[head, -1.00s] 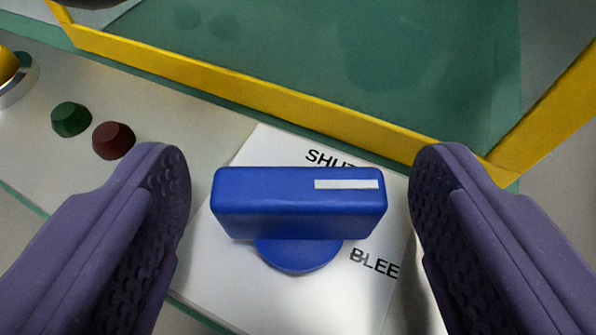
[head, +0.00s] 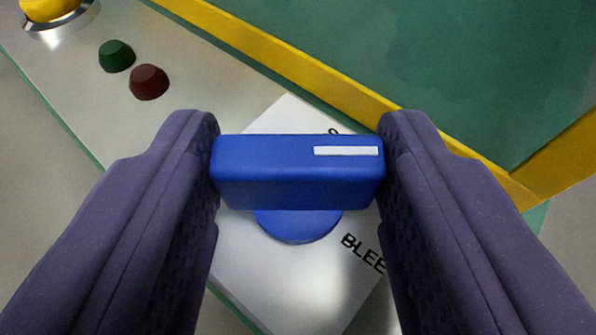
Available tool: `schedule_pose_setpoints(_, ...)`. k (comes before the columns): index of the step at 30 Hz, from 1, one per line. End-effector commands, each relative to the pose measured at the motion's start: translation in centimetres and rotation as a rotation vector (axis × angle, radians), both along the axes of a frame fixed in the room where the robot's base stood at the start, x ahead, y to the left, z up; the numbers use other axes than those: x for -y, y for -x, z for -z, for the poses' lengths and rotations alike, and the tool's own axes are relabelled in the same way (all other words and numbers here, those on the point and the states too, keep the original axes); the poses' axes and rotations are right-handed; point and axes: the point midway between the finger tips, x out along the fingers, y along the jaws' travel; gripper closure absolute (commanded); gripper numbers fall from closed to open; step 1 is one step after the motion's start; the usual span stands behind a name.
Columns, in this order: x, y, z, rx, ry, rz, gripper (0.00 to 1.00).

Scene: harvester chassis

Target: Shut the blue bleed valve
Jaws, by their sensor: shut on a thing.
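The blue bleed valve has a block-shaped blue handle (head: 297,180) with a white stripe near its right end. It sits on a round blue hub (head: 297,225) over a white label plate (head: 270,290). My gripper (head: 298,165) is shut on the handle, with one purple finger against each end. The handle lies level in the picture, while the plate beneath is tilted to it. "BLEE" shows at lower right of the handle. The word above it is mostly hidden by the handle and right finger; only its first letter partly shows.
A yellow rail (head: 290,70) borders a green panel (head: 420,50) above the valve. A green button (head: 117,56), a dark red button (head: 149,82) and a yellow knob in a metal ring (head: 48,10) stand at upper left. The panel's face between them is bare.

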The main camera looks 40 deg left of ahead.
Motion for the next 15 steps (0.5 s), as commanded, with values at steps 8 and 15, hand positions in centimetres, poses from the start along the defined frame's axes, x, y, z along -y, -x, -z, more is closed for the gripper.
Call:
schedule_pose_setpoints(8, 0.42, -0.34, -0.56, -0.002, -0.001, -0.259, 0.82)
schedule_pose_setpoints(15, 0.50, -0.62, -0.49, -0.001, -0.001, -0.474, 0.82)
